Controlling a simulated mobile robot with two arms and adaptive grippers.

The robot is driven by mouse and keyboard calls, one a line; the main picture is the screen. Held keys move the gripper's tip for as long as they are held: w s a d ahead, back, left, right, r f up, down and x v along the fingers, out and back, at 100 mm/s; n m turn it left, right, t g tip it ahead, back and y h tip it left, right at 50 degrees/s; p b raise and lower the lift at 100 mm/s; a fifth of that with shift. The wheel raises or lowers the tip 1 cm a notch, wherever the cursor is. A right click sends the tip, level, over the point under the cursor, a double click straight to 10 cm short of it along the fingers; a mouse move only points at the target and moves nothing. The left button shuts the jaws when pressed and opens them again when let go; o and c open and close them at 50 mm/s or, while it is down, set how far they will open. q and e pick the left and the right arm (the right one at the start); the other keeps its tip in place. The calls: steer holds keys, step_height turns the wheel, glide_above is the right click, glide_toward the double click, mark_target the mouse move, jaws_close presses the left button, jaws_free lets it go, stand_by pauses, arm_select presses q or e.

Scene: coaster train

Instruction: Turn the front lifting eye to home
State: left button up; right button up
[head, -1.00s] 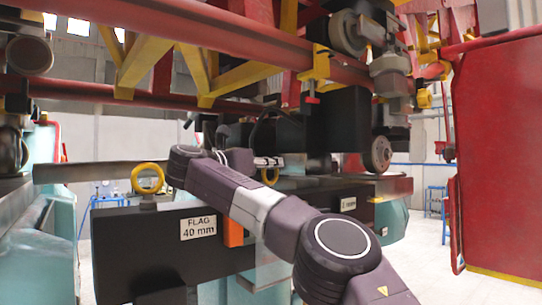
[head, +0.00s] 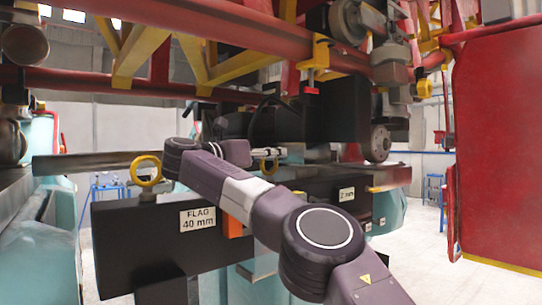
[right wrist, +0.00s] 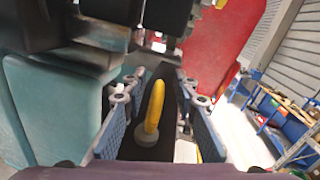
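A yellow lifting eye (head: 147,171) stands on the left end of the black beam (head: 145,226), beside the "FLAG 40 mm" label. A second yellow lifting eye (head: 269,165) shows partly behind my right arm, farther right on the beam. My right gripper (head: 272,153) is mostly hidden behind its arm in the head view, near that second eye. In the right wrist view, my right gripper (right wrist: 157,97) is open. Its blue finger pads stand apart on either side of a yellow eye (right wrist: 153,115), which is seen nearly edge-on, with visible gaps. My left gripper is not in view.
Red tubes (head: 205,30) and yellow braces of the train frame hang low above the beam. A dark block (head: 340,120) and a metal wheel (head: 380,143) stand close behind. A red panel (head: 500,140) is at the right. Open floor (head: 415,245) shows below.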

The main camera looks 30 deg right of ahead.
steer(key=v, duration=0.7)
steer(key=shift+a, duration=0.25)
steer(key=shift+s+f, duration=0.1)
